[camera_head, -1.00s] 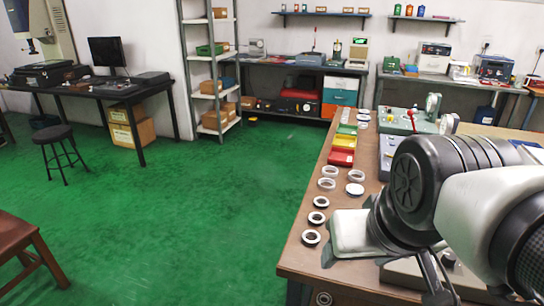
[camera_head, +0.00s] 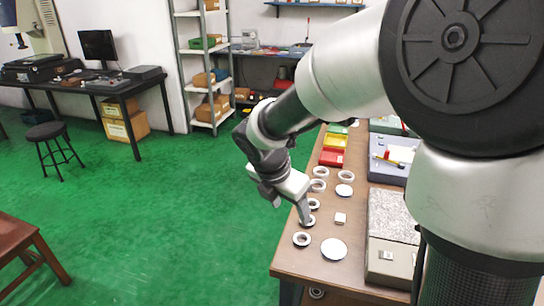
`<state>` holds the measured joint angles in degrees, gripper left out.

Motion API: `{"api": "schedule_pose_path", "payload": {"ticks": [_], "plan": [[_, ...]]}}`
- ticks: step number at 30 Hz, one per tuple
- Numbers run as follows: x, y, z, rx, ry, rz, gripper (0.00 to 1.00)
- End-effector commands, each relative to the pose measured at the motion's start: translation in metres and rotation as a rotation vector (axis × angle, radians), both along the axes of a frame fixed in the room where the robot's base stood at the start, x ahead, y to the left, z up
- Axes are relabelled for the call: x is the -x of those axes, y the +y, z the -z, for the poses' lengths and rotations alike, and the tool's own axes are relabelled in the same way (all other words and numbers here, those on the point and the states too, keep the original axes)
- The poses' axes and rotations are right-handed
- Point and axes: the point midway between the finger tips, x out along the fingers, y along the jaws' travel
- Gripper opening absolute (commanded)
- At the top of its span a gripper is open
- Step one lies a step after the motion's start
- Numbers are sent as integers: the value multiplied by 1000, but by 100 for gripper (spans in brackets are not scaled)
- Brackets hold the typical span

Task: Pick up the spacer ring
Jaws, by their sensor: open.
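Several rings lie in a loose row along the left edge of the wooden table. A dark-centred ring (camera_head: 302,240) is at the front. A further dark-centred ring (camera_head: 313,204) and two paler, wider rings (camera_head: 318,185) (camera_head: 320,172) lie farther back. I cannot tell which one is the spacer ring. My gripper is open and points down over the table's left edge. I see nothing between its fingers, and cannot tell whether it touches the ring.
A white disc (camera_head: 334,249), a small pale block (camera_head: 340,218) and another disc (camera_head: 344,190) lie right of the rings. A grey slab on a box (camera_head: 392,226) stands farther right. Red and yellow bins (camera_head: 331,158) are behind.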

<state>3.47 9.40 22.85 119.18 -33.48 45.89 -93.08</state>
Motion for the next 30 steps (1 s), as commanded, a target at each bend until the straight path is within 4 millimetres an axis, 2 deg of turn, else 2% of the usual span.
{"api": "schedule_pose_path", "payload": {"ticks": [5,12,18,26,30], "plan": [[-8,-1,21,17,19,-59,60],[-22,-14,71,15,20,-57,60],[-33,-25,105,16,19,-55,60],[-38,-30,119,14,16,-54,60],[-42,-35,132,15,18,-52,60]]}}
